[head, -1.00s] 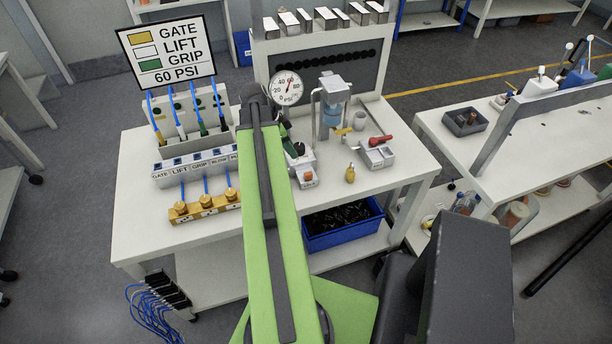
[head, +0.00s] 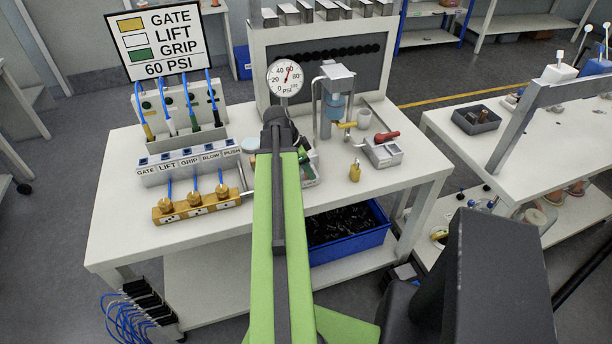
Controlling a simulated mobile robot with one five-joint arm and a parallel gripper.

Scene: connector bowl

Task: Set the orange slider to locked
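The orange slider cannot be picked out for certain. A small light box (head: 311,178) on the bench shows only its right edge beside my green arm; the rest is hidden behind the arm. My arm reaches forward over the bench, with its dark far joint (head: 277,118) just below the pressure gauge. My gripper's fingers are hidden behind the arm, so what they touch is not visible.
A gauge (head: 285,77), a press stand (head: 335,100), a brass padlock (head: 355,171) and a red-handled grey block (head: 383,152) stand on the bench. A labelled valve manifold (head: 190,162) is at the left. The bench's front right (head: 400,178) is clear.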

